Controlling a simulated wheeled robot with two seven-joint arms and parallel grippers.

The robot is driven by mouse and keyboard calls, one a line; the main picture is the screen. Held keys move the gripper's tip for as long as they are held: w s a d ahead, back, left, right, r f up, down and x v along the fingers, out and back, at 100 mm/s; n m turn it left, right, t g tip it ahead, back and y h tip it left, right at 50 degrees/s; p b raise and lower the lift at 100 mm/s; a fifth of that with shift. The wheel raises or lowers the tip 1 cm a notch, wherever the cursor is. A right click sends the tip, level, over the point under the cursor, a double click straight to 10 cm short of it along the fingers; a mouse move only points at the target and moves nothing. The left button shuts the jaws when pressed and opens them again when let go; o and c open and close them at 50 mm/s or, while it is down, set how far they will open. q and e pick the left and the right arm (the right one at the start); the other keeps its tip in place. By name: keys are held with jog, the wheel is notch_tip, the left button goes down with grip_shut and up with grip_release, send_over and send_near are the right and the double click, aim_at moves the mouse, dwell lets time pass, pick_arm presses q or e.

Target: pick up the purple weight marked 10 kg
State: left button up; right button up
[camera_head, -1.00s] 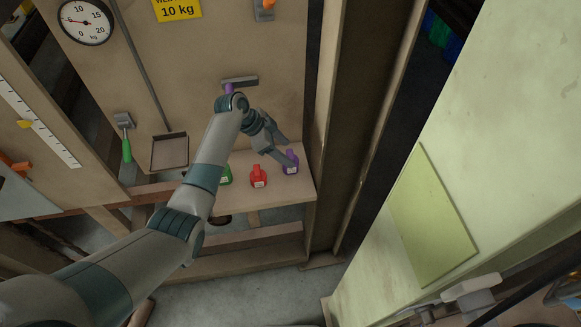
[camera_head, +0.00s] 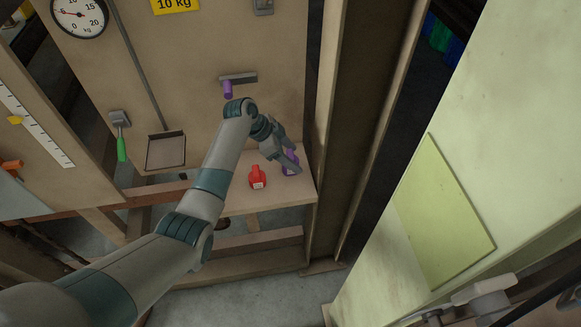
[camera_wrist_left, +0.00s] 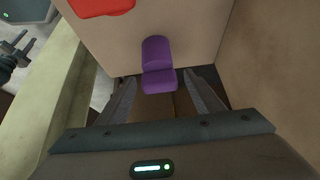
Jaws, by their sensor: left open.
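The purple weight (camera_head: 291,163) stands on the wooden shelf near its right end, partly covered by my gripper in the head view. Its marking is not readable. In the left wrist view the purple weight (camera_wrist_left: 158,80) lies between the two spread fingers, with a gap on each side. My left gripper (camera_head: 287,158) is open and reaches down at the weight; in the wrist view its jaws (camera_wrist_left: 160,83) point at it and hold nothing.
A red weight (camera_head: 257,178) stands just left of the purple one. A purple cylinder (camera_head: 228,89) hangs under a grey wall bracket (camera_head: 238,78). An upright post (camera_head: 325,140) borders the shelf on the right. A dustpan (camera_head: 166,151) is at the left.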

aim_at(297, 159)
pick_arm(q)
jog(key=shift+b+x, duration=1.25)
jog(key=shift+x, duration=0.45)
jog(key=shift+r, duration=0.1)
jog(key=c, duration=1.5)
